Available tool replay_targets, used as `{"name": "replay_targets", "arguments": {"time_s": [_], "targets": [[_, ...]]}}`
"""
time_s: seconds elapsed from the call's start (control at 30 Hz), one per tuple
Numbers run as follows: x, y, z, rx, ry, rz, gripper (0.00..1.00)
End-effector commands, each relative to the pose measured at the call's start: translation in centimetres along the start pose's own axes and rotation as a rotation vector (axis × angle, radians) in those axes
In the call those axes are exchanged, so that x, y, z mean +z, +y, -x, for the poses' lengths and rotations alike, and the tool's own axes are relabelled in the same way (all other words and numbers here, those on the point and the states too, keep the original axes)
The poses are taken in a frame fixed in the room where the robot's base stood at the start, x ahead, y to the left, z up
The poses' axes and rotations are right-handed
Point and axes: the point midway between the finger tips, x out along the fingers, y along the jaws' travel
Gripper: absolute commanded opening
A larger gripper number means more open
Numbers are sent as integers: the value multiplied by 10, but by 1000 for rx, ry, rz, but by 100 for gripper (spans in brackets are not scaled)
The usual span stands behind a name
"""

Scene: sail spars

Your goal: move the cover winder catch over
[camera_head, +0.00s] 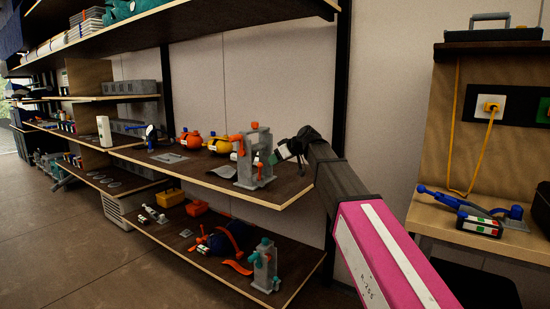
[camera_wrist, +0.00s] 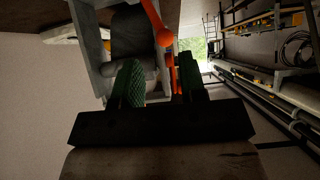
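A grey winder (camera_head: 255,160) with orange parts stands upright on the middle shelf, near its right end. An orange lever (camera_head: 236,138) sticks out at its left. In the wrist view the grey frame (camera_wrist: 85,50) and an orange lever with a round knob (camera_wrist: 164,37) are just beyond my fingers. My gripper (camera_head: 283,152) is at the winder's right side. In the wrist view its green-padded fingers (camera_wrist: 160,82) stand apart. A thin orange piece (camera_wrist: 176,76) shows beside the right finger; I cannot tell whether they touch. Which part is the catch is unclear.
A similar grey winder with teal parts (camera_head: 264,266) stands on the lower shelf. Orange and yellow rounded items (camera_head: 219,140) sit left of the near winder. The shelf above (camera_head: 180,22) overhangs, and a dark post (camera_head: 341,90) rises behind my arm.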

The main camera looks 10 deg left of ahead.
Motion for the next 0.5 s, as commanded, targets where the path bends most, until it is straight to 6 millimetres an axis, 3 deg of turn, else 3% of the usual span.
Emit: {"name": "replay_targets", "arguments": {"time_s": [0.1, 0.23, 0.5], "targets": [[-13, -3, 0, -7, 16, 20, 38], [-14, -3, -8, -8, 18, 22, 38], [-14, -3, -41, -8, 16, 21, 38]]}}
